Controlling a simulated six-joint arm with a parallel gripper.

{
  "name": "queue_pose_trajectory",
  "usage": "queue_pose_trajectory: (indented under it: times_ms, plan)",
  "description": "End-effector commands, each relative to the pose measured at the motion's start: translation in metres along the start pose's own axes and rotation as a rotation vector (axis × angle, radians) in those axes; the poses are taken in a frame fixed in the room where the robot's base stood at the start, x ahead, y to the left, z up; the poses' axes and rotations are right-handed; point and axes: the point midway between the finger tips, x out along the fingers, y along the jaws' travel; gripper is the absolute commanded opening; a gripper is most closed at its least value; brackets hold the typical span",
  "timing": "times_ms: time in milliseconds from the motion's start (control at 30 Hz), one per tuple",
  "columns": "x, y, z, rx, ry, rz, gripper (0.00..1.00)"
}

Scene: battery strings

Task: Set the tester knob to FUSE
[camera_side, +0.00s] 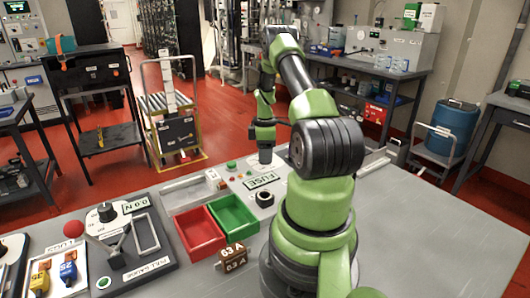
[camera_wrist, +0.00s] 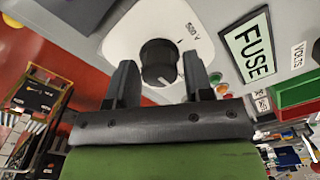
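The tester (camera_side: 232,182) is a light grey panel at the back of the bench, with a framed sign reading FUSE (camera_side: 262,181). The sign also shows at the right of the wrist view (camera_wrist: 250,47). In the wrist view a round black knob (camera_wrist: 158,58) with a pale pointer mark sits on the panel, beside printing that looks like "600 V". My gripper (camera_wrist: 160,70) is open, its two dark fingers apart on either side of the knob, with gaps visible. In the side view my gripper (camera_side: 265,156) points down behind the sign and hides the knob there.
A red bin (camera_side: 200,232) and a green bin (camera_side: 233,215) stand in front of the tester, with brown 63 A blocks (camera_side: 232,258) before them. A black round part (camera_side: 264,198) is near the sign. A pull gauge (camera_side: 125,240) is at left. The bench right of my arm is clear.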

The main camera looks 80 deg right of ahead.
Motion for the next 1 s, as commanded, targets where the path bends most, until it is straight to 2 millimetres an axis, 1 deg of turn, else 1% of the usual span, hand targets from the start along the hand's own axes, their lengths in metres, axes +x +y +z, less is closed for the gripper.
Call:
queue_pose_trajectory:
  times_ms: [333, 733, 1000]
  plan:
    - [-0.001, 0.0, 0.0, 0.001, 0.0, 0.002, 0.57]
    - [-0.031, 0.001, 0.0, 0.002, 0.0, 0.003, 0.57]
    - [-0.035, 0.0, 0.0, 0.001, -0.001, 0.001, 0.57]
